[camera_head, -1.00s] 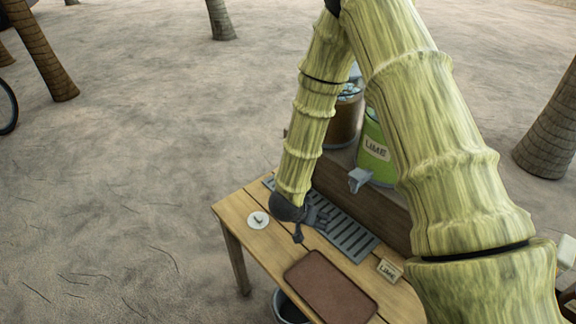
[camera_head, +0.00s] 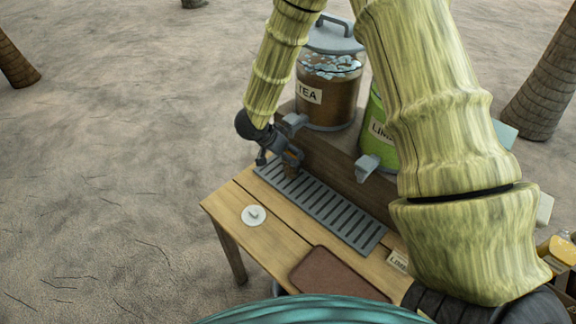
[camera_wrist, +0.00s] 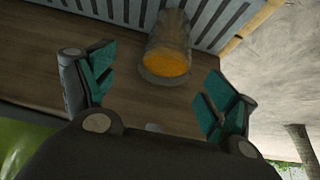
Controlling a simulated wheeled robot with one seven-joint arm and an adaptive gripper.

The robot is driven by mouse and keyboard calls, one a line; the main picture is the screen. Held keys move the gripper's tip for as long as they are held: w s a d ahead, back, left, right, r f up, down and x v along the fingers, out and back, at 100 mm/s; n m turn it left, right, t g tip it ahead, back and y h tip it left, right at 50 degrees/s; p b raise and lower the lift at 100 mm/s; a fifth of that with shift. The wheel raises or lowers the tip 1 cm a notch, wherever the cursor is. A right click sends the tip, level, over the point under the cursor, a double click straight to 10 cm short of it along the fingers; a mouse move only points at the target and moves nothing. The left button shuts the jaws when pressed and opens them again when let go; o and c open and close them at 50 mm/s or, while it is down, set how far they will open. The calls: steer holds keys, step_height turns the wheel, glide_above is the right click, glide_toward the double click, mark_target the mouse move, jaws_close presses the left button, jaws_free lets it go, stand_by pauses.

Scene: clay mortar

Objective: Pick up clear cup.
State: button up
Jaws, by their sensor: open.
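A clear cup (camera_wrist: 170,45) with amber liquid shows in the wrist view, ahead of my gripper (camera_wrist: 160,88) and roughly between its two spread fingers. The fingers are apart and not touching the cup. In the head view my gripper (camera_head: 292,157) is at the far end of the grey drip grate (camera_head: 325,206), below the tea dispenser's tap. A small brown shape beside the fingers there is likely the cup, partly hidden by them.
The tea dispenser (camera_head: 330,92) and green lime dispenser (camera_head: 376,140) stand on a raised wooden ledge behind the grate. A white round disc (camera_head: 254,216) and brown tray (camera_head: 338,275) lie on the wooden table (camera_head: 232,205).

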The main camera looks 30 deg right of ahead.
steer(key=shift+d+f, duration=0.1)
steer(key=shift+f, duration=0.3)
steer(key=shift+w+p+x, duration=0.1)
steer(key=shift+p+x, duration=0.45)
steer(key=shift+x, duration=0.65)
steer(key=shift+w+p+x, duration=0.15)
steer(key=shift+p+x, duration=0.35)
steer(key=shift+x, duration=0.7)
jaws_close()
steer(key=shift+r+p, duration=0.25)
steer(key=shift+p, duration=0.3)
